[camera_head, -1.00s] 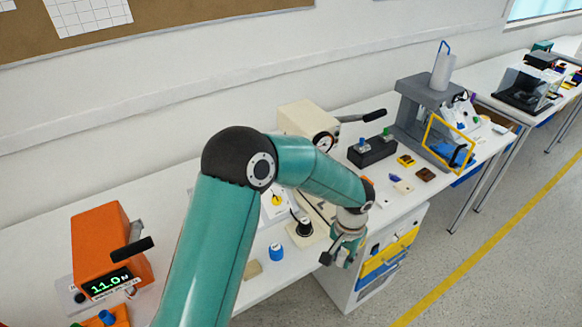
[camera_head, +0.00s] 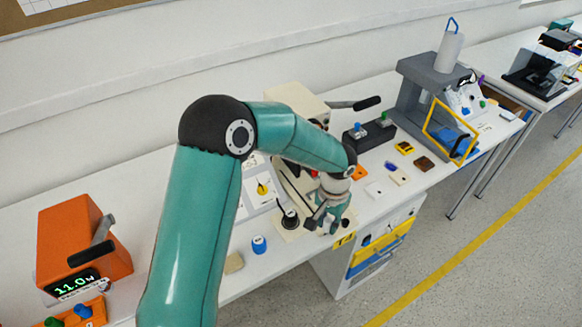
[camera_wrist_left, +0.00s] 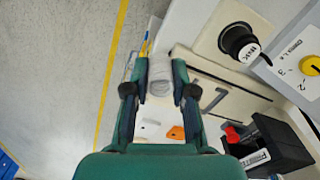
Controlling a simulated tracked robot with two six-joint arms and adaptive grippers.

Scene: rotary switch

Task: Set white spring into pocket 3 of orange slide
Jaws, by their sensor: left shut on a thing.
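My left gripper (camera_head: 335,220) reaches over the front of the bench beside a black knob. In the left wrist view my left gripper (camera_wrist_left: 160,80) is shut on a pale, ridged round piece, which looks like the white spring (camera_wrist_left: 159,76). The spring cannot be made out in the head view. An orange block (camera_head: 97,306) with a green and a blue part on it sits at the lower left; it may be the orange slide, but its pockets cannot be made out. My right gripper is not in view.
A black rotary knob (camera_head: 290,219) stands close to my left gripper. A blue-capped knob (camera_head: 259,245) and a tan block (camera_head: 233,263) lie nearer. An orange gauge (camera_head: 75,240) reads about 11.0. A grey press (camera_head: 425,100) stands farther right.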

